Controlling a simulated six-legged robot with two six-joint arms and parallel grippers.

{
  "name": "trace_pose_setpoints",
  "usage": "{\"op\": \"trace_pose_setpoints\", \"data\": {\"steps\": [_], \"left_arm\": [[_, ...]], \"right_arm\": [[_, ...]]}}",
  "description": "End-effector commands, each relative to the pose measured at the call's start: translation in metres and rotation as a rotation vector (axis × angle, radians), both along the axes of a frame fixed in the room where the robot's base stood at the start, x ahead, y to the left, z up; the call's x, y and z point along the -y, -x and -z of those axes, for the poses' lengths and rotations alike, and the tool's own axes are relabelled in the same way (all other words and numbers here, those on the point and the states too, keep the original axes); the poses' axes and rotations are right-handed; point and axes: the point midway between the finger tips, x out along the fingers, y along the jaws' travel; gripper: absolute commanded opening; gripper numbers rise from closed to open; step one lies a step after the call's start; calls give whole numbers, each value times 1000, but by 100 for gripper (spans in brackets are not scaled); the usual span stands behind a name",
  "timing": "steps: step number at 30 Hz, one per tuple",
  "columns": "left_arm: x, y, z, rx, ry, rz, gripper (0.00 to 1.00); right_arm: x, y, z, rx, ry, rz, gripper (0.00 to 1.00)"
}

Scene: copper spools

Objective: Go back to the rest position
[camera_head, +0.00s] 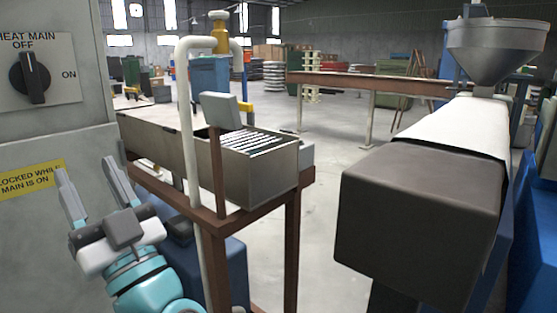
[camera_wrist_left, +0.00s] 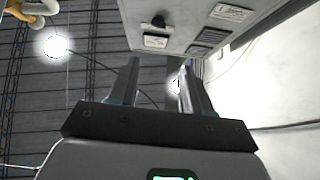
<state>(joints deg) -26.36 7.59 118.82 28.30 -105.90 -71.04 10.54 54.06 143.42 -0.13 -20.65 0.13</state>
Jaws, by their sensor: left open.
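My left gripper (camera_head: 90,184) is in the lower left of the head view. Its two grey fingers point up and stand apart, with nothing between them. It is in front of the grey cabinet's lower part, close to the yellow warning label (camera_head: 32,180). In the left wrist view the same open fingers (camera_wrist_left: 160,85) show, also empty, with a grey box-like cabinet (camera_wrist_left: 200,25) beyond them. My right gripper is in neither view.
A grey cabinet (camera_head: 85,100) with a black rotary switch (camera_head: 32,77) stands at the left. A metal trough (camera_head: 268,172) on a brown frame (camera_head: 292,240) is right of my gripper. A machine with a dark cover (camera_head: 420,215) and funnel (camera_head: 495,45) fills the right. Floor shows between them.

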Motion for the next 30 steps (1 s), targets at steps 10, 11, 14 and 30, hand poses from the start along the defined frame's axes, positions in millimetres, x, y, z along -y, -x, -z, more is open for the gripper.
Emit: {"op": "trace_pose_setpoints", "data": {"steps": [10,11,14,30], "left_arm": [[-17,-56,6,-213,-79,-80,49],[-18,-63,9,-247,-92,-81,49],[-22,-89,32,-393,-134,-63,49],[63,33,380,-1684,711,776,49]], "right_arm": [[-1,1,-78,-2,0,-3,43],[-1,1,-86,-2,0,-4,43],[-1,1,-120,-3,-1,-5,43],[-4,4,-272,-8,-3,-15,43]]}}
